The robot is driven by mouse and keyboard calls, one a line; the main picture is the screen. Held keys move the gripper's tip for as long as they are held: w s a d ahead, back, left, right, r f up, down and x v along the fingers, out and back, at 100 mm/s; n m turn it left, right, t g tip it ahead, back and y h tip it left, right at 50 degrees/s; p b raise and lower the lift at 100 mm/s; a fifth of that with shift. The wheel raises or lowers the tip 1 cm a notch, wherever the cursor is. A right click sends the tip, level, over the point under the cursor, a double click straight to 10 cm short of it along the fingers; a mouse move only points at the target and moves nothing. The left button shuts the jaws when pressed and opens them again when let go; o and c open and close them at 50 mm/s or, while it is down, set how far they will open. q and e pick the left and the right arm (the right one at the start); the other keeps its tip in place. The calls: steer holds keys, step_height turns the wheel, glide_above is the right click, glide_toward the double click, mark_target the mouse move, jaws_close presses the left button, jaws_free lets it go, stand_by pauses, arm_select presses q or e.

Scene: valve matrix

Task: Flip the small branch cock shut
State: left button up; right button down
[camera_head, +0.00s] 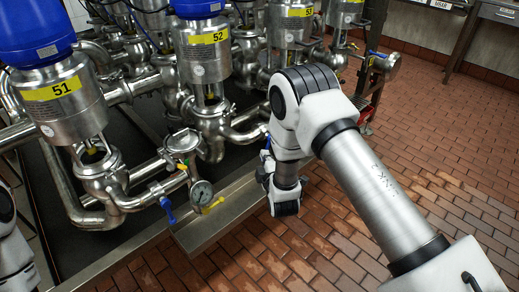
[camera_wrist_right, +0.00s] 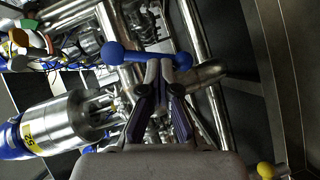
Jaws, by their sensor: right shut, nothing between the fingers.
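A blue lever with round ball ends (camera_wrist_right: 148,56) lies across the pipes in the right wrist view, just ahead of my right gripper (camera_wrist_right: 160,66). Its fingers are together and empty, with their tips at or very near the lever's middle; I cannot tell whether they touch. In the head view a bit of blue (camera_head: 268,142) shows beside my right wrist, possibly the same lever. My right fingers are mostly hidden there. Which handle is the small branch cock is not marked. Part of my left arm shows at the left edge; its gripper is out of view.
Steel valves labelled 51 (camera_head: 60,92), 52 (camera_head: 205,45) and 53 stand along the pipework. A pressure gauge (camera_head: 201,193), a blue handle (camera_head: 168,209) and yellow handles (camera_head: 215,203) sit at the front. A yellow ball (camera_wrist_right: 265,170) shows lower right. Brick floor (camera_head: 440,170) is open at right.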

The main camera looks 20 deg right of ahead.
steer(key=shift+w+d+f+n+t+h+b, duration=0.3)
steer(key=shift+d+f+n+t+b, duration=0.35)
steer(key=shift+n, duration=0.25)
steer(key=shift+d, duration=0.1)
